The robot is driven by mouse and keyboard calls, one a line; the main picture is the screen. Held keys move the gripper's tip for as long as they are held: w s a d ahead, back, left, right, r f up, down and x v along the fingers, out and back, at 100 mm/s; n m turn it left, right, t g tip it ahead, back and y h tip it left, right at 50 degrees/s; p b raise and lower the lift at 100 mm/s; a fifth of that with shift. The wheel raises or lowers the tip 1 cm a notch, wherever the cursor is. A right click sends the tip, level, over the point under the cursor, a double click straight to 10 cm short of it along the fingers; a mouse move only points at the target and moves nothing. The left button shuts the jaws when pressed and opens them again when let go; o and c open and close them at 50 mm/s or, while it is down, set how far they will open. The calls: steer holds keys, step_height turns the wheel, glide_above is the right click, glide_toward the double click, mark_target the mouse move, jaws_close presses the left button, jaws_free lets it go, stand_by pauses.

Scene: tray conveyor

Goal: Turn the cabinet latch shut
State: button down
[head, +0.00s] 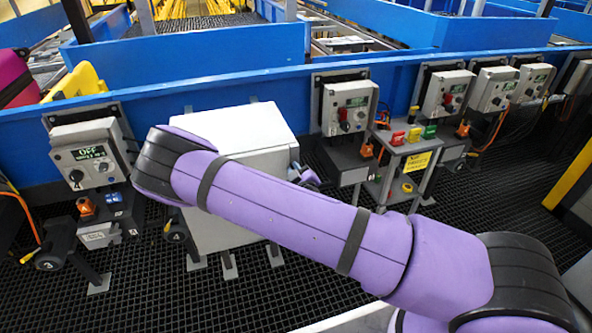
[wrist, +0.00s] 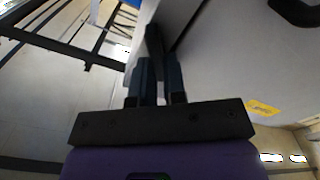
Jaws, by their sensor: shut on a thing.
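The cabinet (head: 245,128) is a light grey box standing on the black grating in the head view, partly hidden behind my purple arm. Its pale grey face (wrist: 235,65) fills the right of the wrist view. My gripper (wrist: 156,70) is close against this face, its two dark fingers nearly parallel and shut on a dark bar, which looks like the latch (wrist: 154,42). The fingers hide part of the bar, so I cannot tell its exact angle. In the head view my gripper (head: 306,177) only partly shows, at the cabinet's right side.
A black handle (wrist: 295,10) and a yellow label (wrist: 262,108) are on the cabinet face. A control box reading OFF (head: 90,155) stands left. A small stand (head: 412,150) with coloured items and more control boxes (head: 348,106) stand right. A blue conveyor wall (head: 220,90) runs behind.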

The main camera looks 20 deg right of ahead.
steer(key=n, duration=0.7)
steer(key=f+n, duration=0.1)
steer(key=n, duration=0.2)
steer(key=shift+a, duration=0.3)
steer(key=shift+f+n, duration=0.1)
steer(key=shift+n, duration=0.3)
steer(key=c, duration=1.2)
jaws_free()
steer(key=s, duration=1)
steer(key=shift+s, duration=0.4)
